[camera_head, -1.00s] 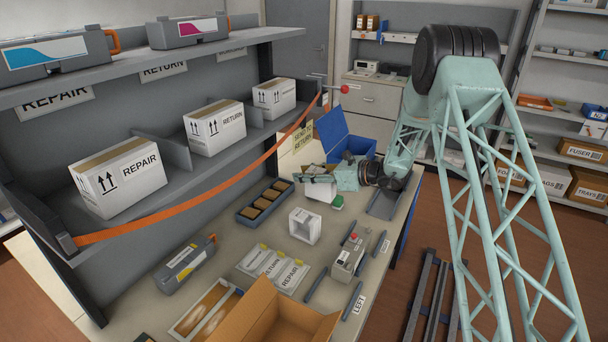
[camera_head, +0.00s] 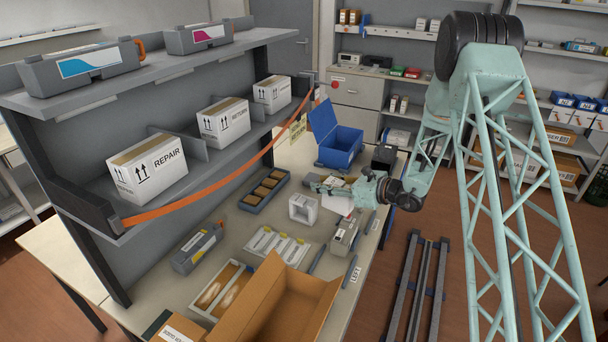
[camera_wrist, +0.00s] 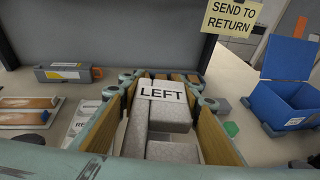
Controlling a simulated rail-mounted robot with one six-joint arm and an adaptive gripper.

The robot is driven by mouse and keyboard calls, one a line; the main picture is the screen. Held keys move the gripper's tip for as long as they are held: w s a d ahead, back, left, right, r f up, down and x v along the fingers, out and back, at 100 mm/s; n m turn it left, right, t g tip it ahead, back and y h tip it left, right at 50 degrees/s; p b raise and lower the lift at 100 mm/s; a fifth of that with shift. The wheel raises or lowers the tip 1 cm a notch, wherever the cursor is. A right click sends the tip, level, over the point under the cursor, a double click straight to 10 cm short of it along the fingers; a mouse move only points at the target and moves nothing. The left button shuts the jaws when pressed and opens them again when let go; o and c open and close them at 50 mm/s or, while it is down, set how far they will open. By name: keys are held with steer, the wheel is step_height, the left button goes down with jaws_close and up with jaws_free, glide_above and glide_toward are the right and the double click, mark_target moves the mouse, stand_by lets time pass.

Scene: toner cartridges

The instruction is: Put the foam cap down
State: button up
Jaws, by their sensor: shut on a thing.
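The foam cap (camera_wrist: 162,118) is a pale grey-white block with stepped recesses and a "LEFT" label. In the wrist view it sits between the two wood-coloured pads of my gripper (camera_wrist: 165,110), which is shut on it. In the head view my gripper (camera_head: 328,186) is over the bench's far half, behind a second white foam piece (camera_head: 294,214) standing on the bench. The held cap is hard to make out there, and its underside and its gap to the bench are hidden.
An open cardboard box (camera_head: 250,325) stands at the bench's front. A blue bin (camera_head: 340,150) is at the back, a dark parts tray (camera_head: 250,208) at the left. A grey device (camera_head: 343,236) and a "LEFT" label (camera_head: 355,275) lie near the right edge. Shelves overhang the bench.

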steer(key=s+d+f+m+t+h+b, duration=0.1)
steer(key=s+d+f+m+t+h, duration=0.25)
steer(key=s+d, duration=0.85)
steer(key=s+d+f+m+h+b, duration=0.1)
steer(key=s+d+f+b, duration=0.3)
steer(key=d+f+b, duration=0.5)
steer(key=shift+s+f+t, duration=0.35)
steer(key=shift+f, duration=0.6)
steer(key=shift+s+d+m+h, duration=0.1)
steer(key=shift+s+m+h, duration=0.05)
steer(key=shift+m+h, duration=0.1)
